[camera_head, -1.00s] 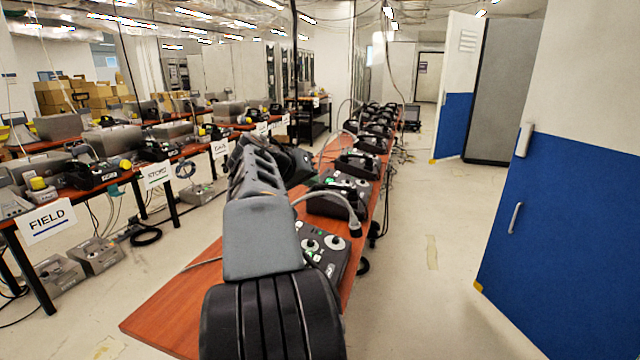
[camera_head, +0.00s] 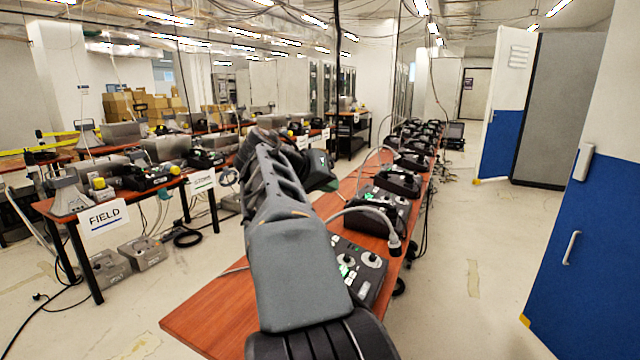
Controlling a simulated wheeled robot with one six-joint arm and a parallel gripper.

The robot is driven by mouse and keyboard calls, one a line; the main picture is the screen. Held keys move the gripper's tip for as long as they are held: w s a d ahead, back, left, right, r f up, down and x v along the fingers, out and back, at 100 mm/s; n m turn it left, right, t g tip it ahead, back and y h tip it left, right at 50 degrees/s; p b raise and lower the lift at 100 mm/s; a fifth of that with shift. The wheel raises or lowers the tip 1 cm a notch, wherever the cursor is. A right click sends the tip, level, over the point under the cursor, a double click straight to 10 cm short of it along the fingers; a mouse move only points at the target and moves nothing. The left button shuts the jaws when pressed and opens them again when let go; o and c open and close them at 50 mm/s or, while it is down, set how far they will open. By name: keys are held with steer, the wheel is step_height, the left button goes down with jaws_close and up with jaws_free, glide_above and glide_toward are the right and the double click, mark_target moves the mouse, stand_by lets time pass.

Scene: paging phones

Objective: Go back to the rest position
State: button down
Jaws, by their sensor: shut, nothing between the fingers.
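My grey arm (camera_head: 285,225) rises from the black ribbed joint at the bottom middle and reaches away over the near end of the red-brown table (camera_head: 225,315). It bends at its far end. My gripper (camera_head: 322,172) is the dark end piece to the right of that bend, above the left side of the table. Its fingers are small and hard to make out; it looks shut and empty. It appears apart from the paging phones (camera_head: 378,205) on the table.
The table carries a long row of paging phones with gooseneck microphones (camera_head: 393,243). A side table with a FIELD sign (camera_head: 103,217) stands at left. A blue and white cabinet (camera_head: 585,270) stands at right. Bare floor (camera_head: 465,310) lies between table and cabinet.

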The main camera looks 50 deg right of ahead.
stand_by(0.3)
steer(key=w+a+f+n+t+y+p, duration=0.1)
steer(key=w+a+f+n+t+y, duration=0.2)
steer(key=a+f, duration=0.4)
steer(key=w+a+f+n+t+y+p, duration=0.25)
steer(key=a+f+n, duration=0.2)
steer(key=f, duration=0.35)
steer(key=s+a+f+n+y+p, duration=0.2)
steer(key=a+y, duration=0.1)
steer(key=a, duration=0.8)
steer(key=s+a+f+n+y+p, duration=0.2)
steer(key=a+f+n+y+p, duration=0.1)
steer(key=a, duration=0.9)
steer(key=shift+a+t, duration=0.25)
steer(key=shift+t, duration=0.2)
steer(key=shift+s+f+y, duration=0.1)
steer(key=shift+f+y, duration=0.05)
steer(key=shift+y, duration=0.1)
